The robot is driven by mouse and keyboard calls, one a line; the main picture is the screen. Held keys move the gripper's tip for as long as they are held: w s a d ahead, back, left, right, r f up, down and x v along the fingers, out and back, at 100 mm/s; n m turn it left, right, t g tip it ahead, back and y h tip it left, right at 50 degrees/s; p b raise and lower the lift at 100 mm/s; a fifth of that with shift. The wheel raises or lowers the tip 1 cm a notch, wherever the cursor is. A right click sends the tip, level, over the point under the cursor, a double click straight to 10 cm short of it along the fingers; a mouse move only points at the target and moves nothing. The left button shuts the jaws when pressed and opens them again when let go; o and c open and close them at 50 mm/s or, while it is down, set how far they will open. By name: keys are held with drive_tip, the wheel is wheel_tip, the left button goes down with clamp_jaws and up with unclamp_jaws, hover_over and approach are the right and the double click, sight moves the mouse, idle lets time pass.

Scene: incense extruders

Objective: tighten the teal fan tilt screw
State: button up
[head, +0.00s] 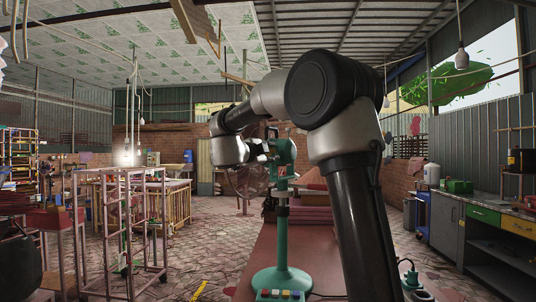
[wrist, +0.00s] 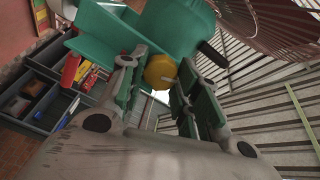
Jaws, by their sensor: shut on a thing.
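The teal fan (head: 282,235) stands upright on the red-brown table, with its round base and post in view. In the wrist view its teal housing (wrist: 105,30) fills the upper left, and its wire cage (wrist: 268,28) is at the upper right. The tilt screw has a round yellow knob (wrist: 160,70) beside the housing. My gripper (wrist: 158,78) has a finger on each side of the knob and is shut on it. In the head view my gripper (head: 264,150) is at the fan's head, where the knob is too small to make out.
A dark compartment tray (wrist: 38,122) with red and yellow items lies below the fan. The table (head: 318,262) runs along the middle. A pink metal rack (head: 120,235) stands at left, and a grey counter (head: 475,205) at right. Open floor lies left of the table.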

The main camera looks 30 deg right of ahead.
drive_tip(key=shift+m, duration=1.3)
drive_tip(key=shift+f, duration=0.1)
drive_tip(key=o, duration=1)
drive_tip(key=shift+a, duration=0.1)
drive_tip(key=v, duration=1.2)
